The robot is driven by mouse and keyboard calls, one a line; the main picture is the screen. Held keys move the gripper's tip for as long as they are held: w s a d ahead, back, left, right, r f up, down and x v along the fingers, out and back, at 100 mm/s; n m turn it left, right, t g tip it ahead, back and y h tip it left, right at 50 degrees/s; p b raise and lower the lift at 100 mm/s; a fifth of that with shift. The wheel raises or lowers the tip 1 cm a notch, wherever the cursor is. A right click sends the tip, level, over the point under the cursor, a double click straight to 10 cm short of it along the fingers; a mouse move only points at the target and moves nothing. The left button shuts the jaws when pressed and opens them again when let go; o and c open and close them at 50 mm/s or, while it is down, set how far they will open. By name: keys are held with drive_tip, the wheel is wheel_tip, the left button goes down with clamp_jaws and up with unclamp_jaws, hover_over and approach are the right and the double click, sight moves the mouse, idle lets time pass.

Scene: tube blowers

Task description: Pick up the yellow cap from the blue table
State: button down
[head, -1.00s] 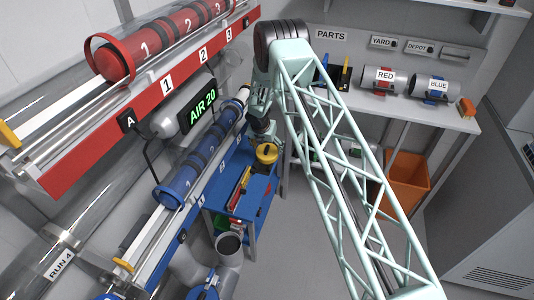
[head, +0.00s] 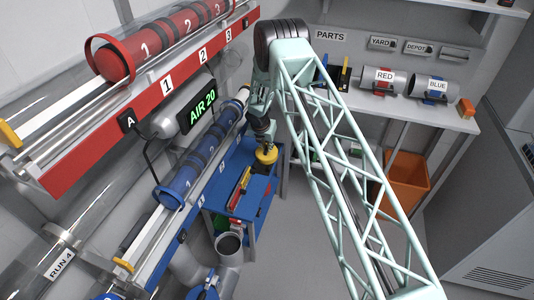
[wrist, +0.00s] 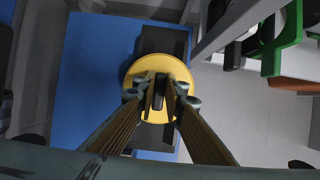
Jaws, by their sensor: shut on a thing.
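The yellow cap (head: 266,155) is a round disc at the blue table (head: 262,188), below my gripper (head: 262,138) in the head view. In the wrist view, the yellow cap (wrist: 136,78) shows as a yellow disc with a dark raised grip across its middle. My gripper's fingers (wrist: 160,98) are closed on that grip. A dark block (wrist: 165,40) lies under or behind the cap, over the blue table (wrist: 90,70). I cannot tell whether the cap is still touching what is beneath it.
Red and yellow items (head: 239,188) lie on the table's left part. A blue tube rack (head: 195,165) runs close on the left. Green parts (wrist: 285,35) show at the right of the wrist view. An orange bin (head: 405,180) stands right of my arm.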

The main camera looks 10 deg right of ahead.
drive_tip(key=shift+s+a+f, duration=0.1)
drive_tip(key=shift+s+f, duration=0.4)
drive_tip(key=shift+w+r+p, duration=0.15)
drive_tip(key=shift+r+p, duration=0.6)
drive_tip(key=shift+r, duration=1.1)
drive_tip(key=shift+s+r+b, duration=0.15)
drive_tip(key=shift+s+b, duration=0.1)
drive_tip(key=shift+s, duration=1)
drive_tip(key=shift+s+r+b, duration=0.15)
drive_tip(key=shift+s+b, duration=0.05)
drive_tip(key=shift+s, duration=1.05)
drive_tip(key=s+r+b, duration=0.1)
drive_tip(key=s+b, duration=0.3)
drive_tip(key=s, duration=0.6)
drive_tip(key=shift+s+d+b, duration=0.2)
drive_tip(key=shift+s+b, duration=0.05)
drive_tip(key=shift+b, duration=0.05)
